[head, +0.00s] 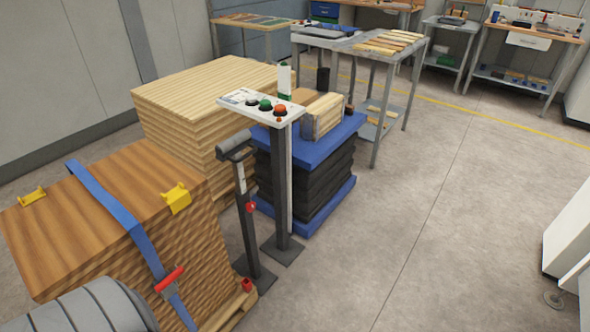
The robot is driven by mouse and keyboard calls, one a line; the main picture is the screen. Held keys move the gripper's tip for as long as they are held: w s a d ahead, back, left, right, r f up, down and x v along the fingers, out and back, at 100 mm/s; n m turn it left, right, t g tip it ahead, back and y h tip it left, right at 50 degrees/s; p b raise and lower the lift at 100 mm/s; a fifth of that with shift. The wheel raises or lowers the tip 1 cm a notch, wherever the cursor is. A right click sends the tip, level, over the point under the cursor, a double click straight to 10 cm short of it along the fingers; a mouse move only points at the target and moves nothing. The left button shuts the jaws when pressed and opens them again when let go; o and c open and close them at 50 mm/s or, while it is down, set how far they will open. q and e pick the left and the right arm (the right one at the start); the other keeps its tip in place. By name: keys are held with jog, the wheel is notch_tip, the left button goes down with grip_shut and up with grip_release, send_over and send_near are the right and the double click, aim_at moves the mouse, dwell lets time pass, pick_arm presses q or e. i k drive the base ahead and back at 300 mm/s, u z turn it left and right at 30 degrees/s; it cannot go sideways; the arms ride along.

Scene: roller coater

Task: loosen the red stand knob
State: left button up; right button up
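The red stand knob (251,207) sits on the upright of a dark grey stand (247,225), a little above mid-height. This stand carries a grey cylindrical head (235,147) on top and stands upright on a flat floor plate. The knob's thread and how tight it is cannot be told from here. Neither of my grippers shows in the head view.
A button post (281,185) stands just right of the stand. Left is a strapped wood stack (110,215) with a red-handled ratchet (170,280). Behind are a blue lift table (335,140) and a pale wood stack (195,90). The floor (440,220) at right is clear.

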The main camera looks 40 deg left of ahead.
aim_at(251, 206)
jog(key=i, duration=2.75)
jog(key=u, duration=2.35)
